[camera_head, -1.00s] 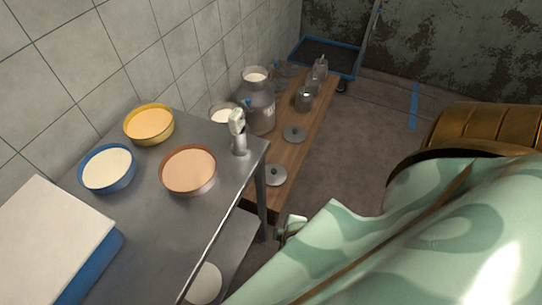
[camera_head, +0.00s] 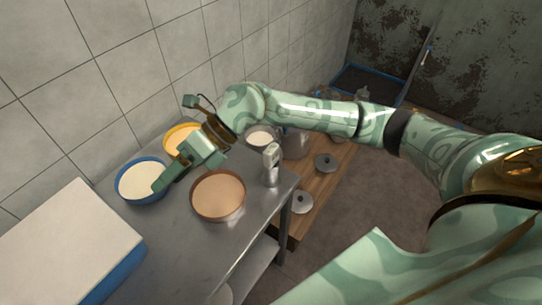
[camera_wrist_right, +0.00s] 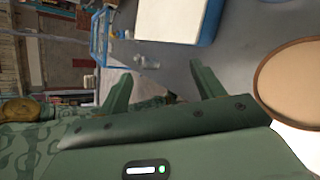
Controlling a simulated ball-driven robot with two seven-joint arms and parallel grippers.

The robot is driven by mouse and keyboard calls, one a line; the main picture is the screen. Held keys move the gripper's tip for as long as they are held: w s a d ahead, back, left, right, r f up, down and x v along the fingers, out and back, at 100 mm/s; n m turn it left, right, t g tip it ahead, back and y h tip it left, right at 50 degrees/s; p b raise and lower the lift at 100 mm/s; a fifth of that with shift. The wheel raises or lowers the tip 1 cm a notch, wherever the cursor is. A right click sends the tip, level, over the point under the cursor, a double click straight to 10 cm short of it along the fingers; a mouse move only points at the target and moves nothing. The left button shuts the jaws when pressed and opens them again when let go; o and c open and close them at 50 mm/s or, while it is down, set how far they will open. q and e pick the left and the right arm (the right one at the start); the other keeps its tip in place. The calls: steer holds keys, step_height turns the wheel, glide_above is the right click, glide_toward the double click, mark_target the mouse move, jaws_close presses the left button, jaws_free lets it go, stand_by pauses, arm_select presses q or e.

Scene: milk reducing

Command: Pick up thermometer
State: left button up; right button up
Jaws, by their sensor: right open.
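A pale grey-white device that looks like the thermometer (camera_head: 271,154) stands upright in a small metal cup (camera_head: 270,176) at the right edge of the metal table, beyond the brown-rimmed pan. It does not show in the right wrist view. My right gripper (camera_head: 178,178) reaches in from the right and hangs over the table among the pans, to the left of the thermometer and apart from it. In the right wrist view its two green fingers (camera_wrist_right: 160,75) are spread with nothing between them. My left gripper is not in view.
A blue pan (camera_head: 136,183), a yellow pan (camera_head: 176,138) and a brown-rimmed pan (camera_head: 218,196) stand on the metal table (camera_head: 195,248). A white-topped blue box (camera_head: 62,240) fills the near left. Lids (camera_head: 326,162) lie on the low wooden bench. A tiled wall bounds the left.

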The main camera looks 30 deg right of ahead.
steer(key=w+d+h, duration=0.3)
steer(key=d+h, duration=0.5)
steer(key=d, duration=0.6)
steer(key=r+m+h, duration=0.2)
steer(key=m+h, duration=0.1)
steer(key=h, duration=0.1)
glide_above(271, 148)
steer(key=f, duration=1)
steer(key=shift+s+d+f+b, duration=0.1)
steer(key=shift+s+d+b, duration=0.1)
steer(key=shift+b, duration=0.1)
steer(key=f, duration=0.6)
steer(key=shift+w+a, duration=0.15)
steer(key=shift+a, duration=0.05)
steer(key=shift+c, duration=0.4)
steer(key=c, duration=1)
